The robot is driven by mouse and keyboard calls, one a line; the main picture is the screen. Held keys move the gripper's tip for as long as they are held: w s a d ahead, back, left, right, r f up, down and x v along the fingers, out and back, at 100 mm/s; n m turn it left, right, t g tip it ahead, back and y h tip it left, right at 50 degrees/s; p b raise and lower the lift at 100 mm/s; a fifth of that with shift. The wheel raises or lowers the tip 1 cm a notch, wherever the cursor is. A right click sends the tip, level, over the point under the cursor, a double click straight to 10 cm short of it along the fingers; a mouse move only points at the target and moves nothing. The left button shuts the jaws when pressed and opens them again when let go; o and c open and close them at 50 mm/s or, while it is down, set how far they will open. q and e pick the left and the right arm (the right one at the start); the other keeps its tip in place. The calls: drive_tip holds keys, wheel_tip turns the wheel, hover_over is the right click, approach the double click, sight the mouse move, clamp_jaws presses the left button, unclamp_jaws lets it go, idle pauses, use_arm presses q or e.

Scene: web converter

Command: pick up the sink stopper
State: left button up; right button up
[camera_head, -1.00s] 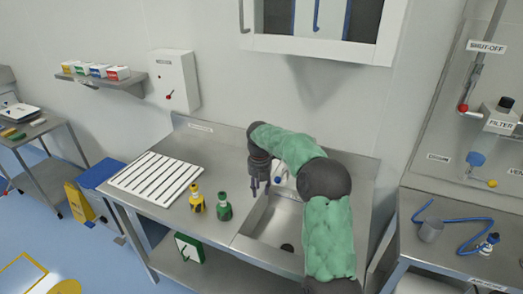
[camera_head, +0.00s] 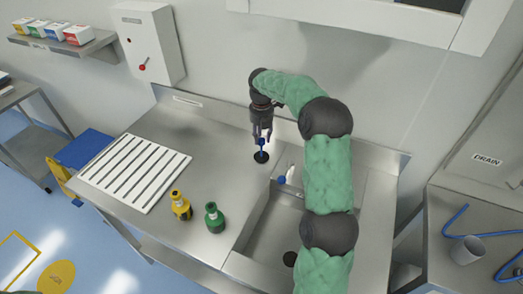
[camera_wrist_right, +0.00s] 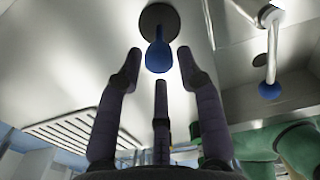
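The sink stopper, a dark round disc (camera_head: 261,157) with a blue knob on top, stands on the steel counter behind and left of the sink basin. In the right wrist view its dark disc (camera_wrist_right: 158,18) and blue knob show just beyond the fingertips. My right gripper (camera_head: 262,134) points down right above the stopper. Its three fingers (camera_wrist_right: 158,68) are spread, with the blue knob in line with the gap between them. I see no grip on the knob. My left gripper is out of view.
A faucet with a blue tip (camera_head: 282,180) stands close to the right of the stopper, at the sink basin (camera_head: 268,236). A yellow bottle (camera_head: 180,206) and a green bottle (camera_head: 214,218) stand in front. A white ribbed drainboard (camera_head: 135,172) lies left.

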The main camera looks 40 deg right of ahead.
sight(261, 139)
wheel_tip(261, 139, down, 3)
drive_tip(key=shift+w+d+f, duration=0.1)
wheel_tip(261, 139, down, 5)
drive_tip(key=shift+f+b, duration=0.1)
drive_tip(key=shift+b, duration=0.85)
clamp_jaws()
